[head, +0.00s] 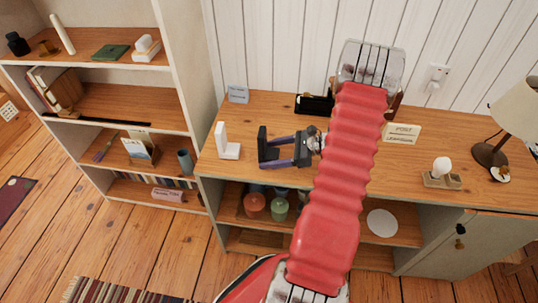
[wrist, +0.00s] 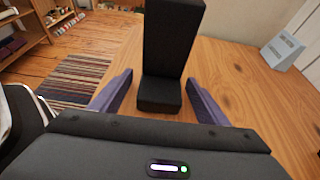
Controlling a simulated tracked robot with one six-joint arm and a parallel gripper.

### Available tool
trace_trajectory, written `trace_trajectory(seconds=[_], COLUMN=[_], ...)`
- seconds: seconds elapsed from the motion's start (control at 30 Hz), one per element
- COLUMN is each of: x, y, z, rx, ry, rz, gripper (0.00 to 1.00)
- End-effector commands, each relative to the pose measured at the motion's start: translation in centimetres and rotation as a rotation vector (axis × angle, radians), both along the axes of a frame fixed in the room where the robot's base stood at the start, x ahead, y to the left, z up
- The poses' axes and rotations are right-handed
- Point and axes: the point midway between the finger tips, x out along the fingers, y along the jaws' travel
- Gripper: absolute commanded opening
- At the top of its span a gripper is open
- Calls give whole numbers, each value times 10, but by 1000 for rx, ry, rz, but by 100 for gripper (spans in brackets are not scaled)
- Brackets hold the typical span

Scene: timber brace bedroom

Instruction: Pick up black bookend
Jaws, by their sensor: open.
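The black bookend (head: 263,146) stands upright on the wooden top of the low cabinet, right of a white bookend (head: 228,142). In the wrist view the black bookend (wrist: 172,50) is straight ahead, with its tall plate at the back and its low foot toward me. My gripper (head: 270,150) is open, and its purple fingers reach toward the bookend. In the wrist view my gripper (wrist: 157,92) has one finger on each side of the bookend's foot, with a gap on both sides. The top of the bookend is cut off there.
A cream sign (head: 401,133), a light bulb on a holder (head: 442,172) and a lamp (head: 492,152) stand to the right. A tall shelf (head: 178,70) rises at left.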

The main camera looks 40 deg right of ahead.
Motion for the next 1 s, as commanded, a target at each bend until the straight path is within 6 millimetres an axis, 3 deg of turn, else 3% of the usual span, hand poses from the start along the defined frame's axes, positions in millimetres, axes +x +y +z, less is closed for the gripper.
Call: trace_trajectory(seconds=[0.4,1.0], x=[0,-1], y=[0,0], z=[0,0], rx=[1,1], ry=[1,1], rz=[0,1], gripper=[69,27])
